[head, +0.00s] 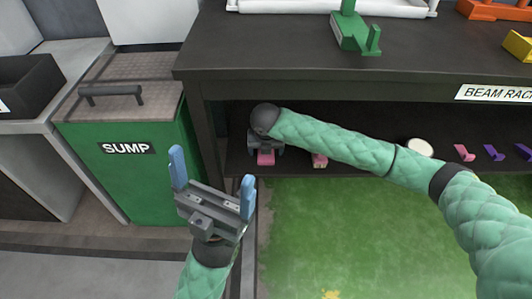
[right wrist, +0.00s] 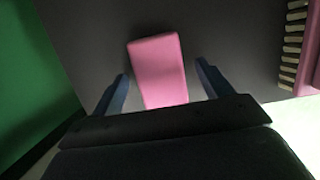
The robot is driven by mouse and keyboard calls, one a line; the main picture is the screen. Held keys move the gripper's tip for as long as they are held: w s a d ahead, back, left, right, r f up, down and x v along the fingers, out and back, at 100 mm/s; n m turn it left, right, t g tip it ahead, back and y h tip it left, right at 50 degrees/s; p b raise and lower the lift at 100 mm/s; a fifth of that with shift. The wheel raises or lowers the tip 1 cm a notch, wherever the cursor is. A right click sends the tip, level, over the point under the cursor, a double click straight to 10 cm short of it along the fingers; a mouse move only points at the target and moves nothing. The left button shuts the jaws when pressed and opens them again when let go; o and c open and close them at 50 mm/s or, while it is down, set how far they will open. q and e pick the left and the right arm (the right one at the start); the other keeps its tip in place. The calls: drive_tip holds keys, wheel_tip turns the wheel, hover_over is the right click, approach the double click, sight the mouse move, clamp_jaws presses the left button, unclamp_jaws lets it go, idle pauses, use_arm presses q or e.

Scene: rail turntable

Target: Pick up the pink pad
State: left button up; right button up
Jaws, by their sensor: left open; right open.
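The pink pad (right wrist: 158,70) lies flat on the dark lower shelf in the right wrist view. In the head view only a small part of the pad (head: 266,159) shows below my right gripper (head: 266,148). My right gripper is open, and in the right wrist view its two blue fingers (right wrist: 162,82) stand to either side of the pad's near part. My left gripper (head: 212,180) is open and empty, in front of the green sump bin and away from the shelf.
A pink brush with pale bristles (right wrist: 305,50) lies right of the pad; it also shows in the head view (head: 319,160). A white round thing (head: 419,147) and small pink and purple brackets sit farther right. The dark tabletop (head: 270,50) overhangs the shelf. The green sump bin (head: 130,175) stands left.

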idle(0.6)
drive_tip(key=c, duration=1.1)
